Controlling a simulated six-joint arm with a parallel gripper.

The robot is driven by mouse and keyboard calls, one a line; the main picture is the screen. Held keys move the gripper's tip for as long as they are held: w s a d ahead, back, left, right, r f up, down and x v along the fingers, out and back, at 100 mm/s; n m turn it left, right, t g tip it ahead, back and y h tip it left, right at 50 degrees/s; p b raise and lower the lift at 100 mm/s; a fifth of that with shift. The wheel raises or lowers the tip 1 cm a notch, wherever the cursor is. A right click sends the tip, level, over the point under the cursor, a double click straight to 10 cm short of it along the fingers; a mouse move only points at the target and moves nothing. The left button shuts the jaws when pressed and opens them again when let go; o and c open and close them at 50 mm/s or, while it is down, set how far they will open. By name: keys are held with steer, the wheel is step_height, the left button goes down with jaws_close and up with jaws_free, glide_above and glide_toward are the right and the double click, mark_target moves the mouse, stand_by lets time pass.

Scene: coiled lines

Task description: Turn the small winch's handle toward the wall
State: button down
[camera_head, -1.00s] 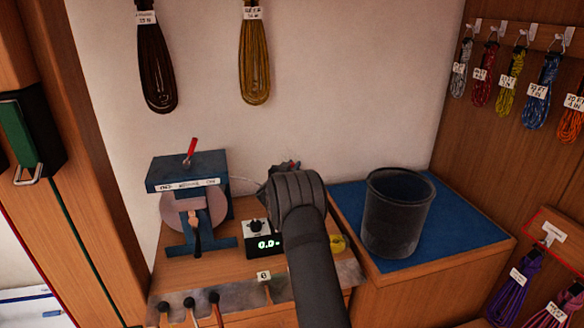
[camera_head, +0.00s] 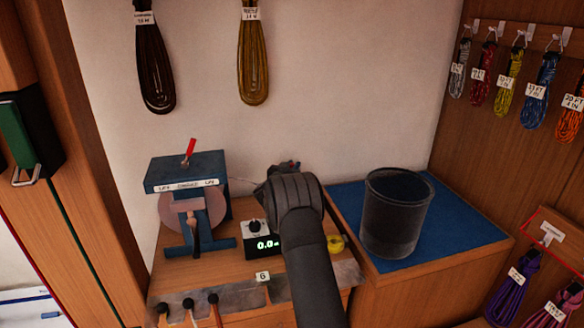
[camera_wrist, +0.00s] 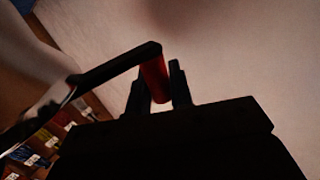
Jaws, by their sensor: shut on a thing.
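My gripper (camera_wrist: 158,90) is shut on a red handle grip (camera_wrist: 155,76), which stands between its two dark fingers in the wrist view. A black crank arm (camera_wrist: 112,64) runs from the top of the grip down to the left, to a pale metal part (camera_wrist: 55,97). In the head view my gripper (camera_head: 283,172) is near the wall, above the back right of the wooden bench. My dark arm hides most of what it holds, and the small winch's body cannot be made out there.
A blue machine (camera_head: 187,172) with a round drum and red lever stands left of my arm. A counter with a green display (camera_head: 265,244) and a yellow roll (camera_head: 336,243) are close to my arm. A dark bucket (camera_head: 396,214) stands on the blue mat (camera_head: 462,226) at right.

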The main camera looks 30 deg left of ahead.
steer(key=shift+w+d+f, duration=0.2)
steer(key=shift+d+f, duration=0.1)
steer(key=shift+d, duration=0.2)
steer(key=c, duration=1.3)
jaws_free()
steer(key=shift+r, duration=0.1)
steer(key=shift+c, duration=0.2)
steer(key=d+r, duration=1.1)
steer(key=shift+w+d, duration=0.25)
steer(key=shift+w, duration=0.05)
steer(key=shift+r, duration=0.1)
